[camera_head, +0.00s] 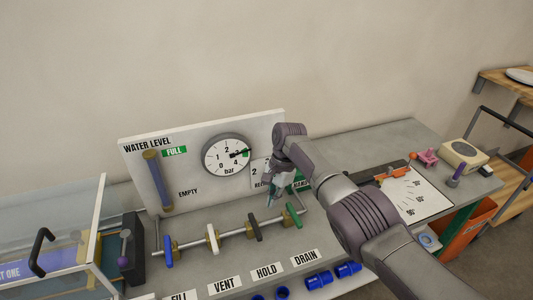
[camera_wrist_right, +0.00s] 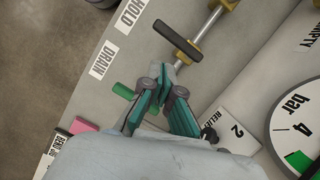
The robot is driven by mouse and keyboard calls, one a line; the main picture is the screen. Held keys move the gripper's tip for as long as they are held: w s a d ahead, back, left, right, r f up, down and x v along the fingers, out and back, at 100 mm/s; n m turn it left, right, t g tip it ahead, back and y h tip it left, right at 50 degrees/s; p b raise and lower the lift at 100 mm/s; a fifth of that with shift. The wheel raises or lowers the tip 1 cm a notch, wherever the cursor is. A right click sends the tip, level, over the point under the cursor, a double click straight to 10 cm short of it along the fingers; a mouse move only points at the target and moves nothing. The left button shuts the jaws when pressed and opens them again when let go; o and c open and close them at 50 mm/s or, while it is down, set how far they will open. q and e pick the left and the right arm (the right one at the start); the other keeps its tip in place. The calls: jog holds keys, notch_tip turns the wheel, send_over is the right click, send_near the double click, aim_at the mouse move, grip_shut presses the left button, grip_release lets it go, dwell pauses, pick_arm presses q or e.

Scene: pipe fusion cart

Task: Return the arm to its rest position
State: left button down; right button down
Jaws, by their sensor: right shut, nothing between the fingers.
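My right arm comes in from the lower right in the head view. Its gripper (camera_head: 270,201) points down in front of the gauge panel, just above the valve row. In the wrist view the gripper (camera_wrist_right: 166,82) is shut with nothing held. The green valve handle (camera_head: 293,215) is close to the fingers; in the wrist view the green handle (camera_wrist_right: 123,91) shows beside the left finger. Whether they touch I cannot tell. The black handle (camera_head: 255,227) is nearby; it also shows in the wrist view (camera_wrist_right: 178,42). My left gripper is not in view.
The panel (camera_head: 190,201) with a round gauge (camera_head: 227,156) stands behind the valve pipe. White (camera_head: 212,238) and blue (camera_head: 167,251) handles are farther left. A clipboard (camera_head: 428,199) and orange bin (camera_head: 466,232) are at right. Blue fittings (camera_head: 319,280) lie in front. The space above the panel is clear.

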jog(key=shift+f, duration=0.1)
jog(key=s+d+f+n+t, duration=0.1)
jog(key=s+d+f+n, duration=0.1)
jog(key=s+f+n, duration=0.4)
jog(key=s+d+f+n+t, duration=0.1)
jog(key=s+d+f, duration=0.1)
jog(key=s+f, duration=0.7)
jog(key=s+d+r+n+t+h, duration=0.1)
jog(key=s+d+r+n+t, duration=0.15)
jog(key=s+d+r, duration=0.6)
jog(key=s+d+r+n+t+h, duration=0.1)
jog(key=s+d+n, duration=0.2)
jog(key=s, duration=1.1)
notch_tip(320, 180, down, 34)
jog(key=s+g+b, duration=0.2)
jog(key=b, duration=0.6)
jog(key=s+d+f+b, duration=0.1)
jog(key=s+f+b, duration=0.2)
jog(key=s+f, duration=0.5)
jog(key=s+d+f+b, duration=0.2)
jog(key=s+f, duration=0.6)
jog(key=f, duration=0.6)
jog(key=shift+s+g+b, duration=0.2)
jog(key=shift+g+b, duration=0.25)
jog(key=shift+b, duration=0.3)
